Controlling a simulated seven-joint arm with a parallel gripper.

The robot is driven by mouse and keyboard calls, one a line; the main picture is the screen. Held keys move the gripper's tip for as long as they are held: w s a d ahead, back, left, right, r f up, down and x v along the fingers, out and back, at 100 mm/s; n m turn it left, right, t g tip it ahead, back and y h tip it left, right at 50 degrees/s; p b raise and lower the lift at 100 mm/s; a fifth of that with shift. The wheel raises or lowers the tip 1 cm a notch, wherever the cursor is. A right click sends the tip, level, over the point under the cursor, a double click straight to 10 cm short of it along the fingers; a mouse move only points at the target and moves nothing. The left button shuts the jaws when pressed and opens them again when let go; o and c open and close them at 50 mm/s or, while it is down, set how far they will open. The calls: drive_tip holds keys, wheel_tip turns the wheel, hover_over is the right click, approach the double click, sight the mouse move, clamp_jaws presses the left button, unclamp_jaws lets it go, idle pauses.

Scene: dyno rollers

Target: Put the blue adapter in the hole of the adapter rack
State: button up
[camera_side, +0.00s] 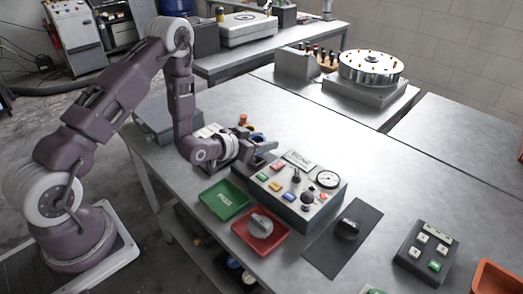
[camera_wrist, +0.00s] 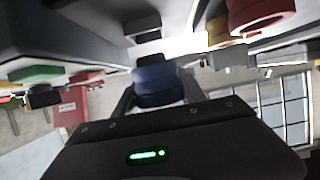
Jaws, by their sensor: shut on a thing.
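The dark blue adapter (camera_wrist: 157,84) sits between the two fingers of my gripper (camera_wrist: 158,92) in the wrist view. The gripper is shut on it. In the side view my gripper (camera_side: 263,150) is level, just behind the left back corner of the control box, and the adapter is hard to tell from the fingers there. An orange-red piece (camera_side: 243,119) and a yellow one stand behind my wrist. A red piece (camera_wrist: 258,12) and a yellow piece (camera_wrist: 217,30) also show in the wrist view. I cannot make out the adapter rack's hole; my arm hides part of that area.
The control box (camera_side: 300,190) with buttons and a gauge is close in front of my gripper. A green tray (camera_side: 224,199) and a red tray (camera_side: 247,244) with a grey knob lie nearby. The table behind and right of the box is mostly clear.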

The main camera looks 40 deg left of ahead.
wheel_tip(320, 180, down, 3)
drive_tip(key=shift+r, duration=0.1)
drive_tip(key=o, duration=1.4)
drive_tip(key=shift+s, duration=0.2)
drive_tip(key=v, duration=0.6)
drive_tip(key=shift+s+a+r, duration=0.15)
drive_tip(key=shift+s+a, duration=0.05)
drive_tip(key=shift+s, duration=0.05)
wheel_tip(320, 180, up, 9)
drive_tip(key=w+d+m+g, duration=0.1)
drive_tip(key=g, duration=0.1)
wheel_tip(320, 180, up, 8)
drive_tip(key=g+y, duration=0.1)
drive_tip(key=g, duration=0.1)
hover_over(246, 168)
drive_tip(key=s+d, duration=0.3)
drive_tip(key=s, duration=0.1)
drive_tip(key=s+d+r+g, duration=0.1)
drive_tip(key=s+r, duration=0.2)
drive_tip(key=s, duration=0.3)
drive_tip(key=s+d+r+n+g, duration=0.1)
drive_tip(key=s+d+r, duration=0.1)
drive_tip(key=s, duration=0.3)
drive_tip(key=shift+s+r, duration=0.35)
drive_tip(key=shift+r, duration=0.15)
drive_tip(key=shift+o, duration=0.4)
drive_tip(key=s+d+r+g+h, duration=0.1)
drive_tip(key=s+d+g, duration=0.1)
drive_tip(key=s, duration=1.1)
drive_tip(key=shift+d, duration=0.55)
